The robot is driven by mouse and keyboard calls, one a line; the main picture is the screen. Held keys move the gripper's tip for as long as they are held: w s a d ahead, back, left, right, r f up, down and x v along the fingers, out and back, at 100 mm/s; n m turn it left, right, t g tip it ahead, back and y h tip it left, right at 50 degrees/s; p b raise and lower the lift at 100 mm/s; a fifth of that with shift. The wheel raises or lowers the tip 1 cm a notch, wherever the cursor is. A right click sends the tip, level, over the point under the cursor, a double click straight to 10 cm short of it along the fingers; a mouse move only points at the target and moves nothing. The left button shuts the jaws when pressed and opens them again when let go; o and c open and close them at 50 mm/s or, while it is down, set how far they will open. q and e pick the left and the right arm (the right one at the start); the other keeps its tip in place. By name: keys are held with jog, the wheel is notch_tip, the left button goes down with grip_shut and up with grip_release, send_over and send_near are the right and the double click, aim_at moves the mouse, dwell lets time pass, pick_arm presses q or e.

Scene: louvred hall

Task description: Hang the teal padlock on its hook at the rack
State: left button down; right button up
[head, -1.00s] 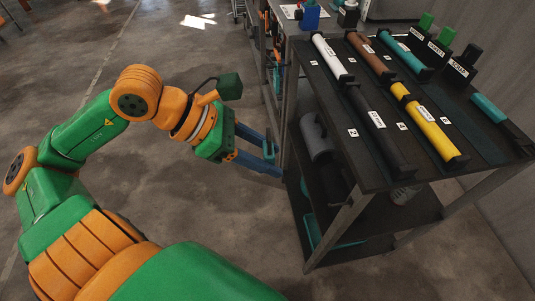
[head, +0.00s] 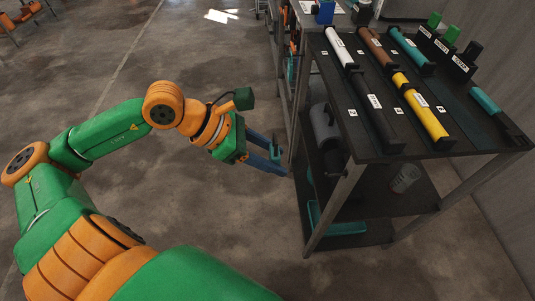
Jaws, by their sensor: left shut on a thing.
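My left gripper (head: 276,162) reaches in from the left, its blue fingers extended towards the near left side of the dark shelf cart. It is shut on a small teal thing, probably the teal padlock (head: 276,147), of which only a little shows at the fingers. Its shape and shackle cannot be made out. I cannot pick out its hook or a hook rack for certain. My right gripper is not in view.
The cart's top (head: 375,148) holds labelled tubes, among them a yellow one (head: 427,115) and a white one (head: 340,48). Below are a grey cylinder (head: 324,128) and a teal tray (head: 338,228). Another bench (head: 312,18) stands behind.

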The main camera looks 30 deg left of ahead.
aim_at(340, 186)
pick_arm(q)
notch_tip(340, 186, down, 13)
jog(key=w+p, duration=0.1)
jog(key=p, duration=0.2)
jog(key=w+d, duration=0.5)
jog(key=d, duration=0.2)
jog(key=shift+p, duration=0.3)
jog(key=shift+a, duration=0.1)
jog(key=shift+w+d+b, duration=0.2)
jog(key=shift+w+d, duration=0.3)
jog(key=shift+d, duration=0.25)
jog(key=shift+w+d+b, duration=0.2)
jog(key=shift+w+d, duration=0.3)
jog(key=shift+d, duration=0.3)
jog(key=shift+w+d+b, duration=0.2)
jog(key=shift+w+d, duration=0.3)
jog(key=shift+d, duration=0.25)
jog(key=shift+f, duration=0.2)
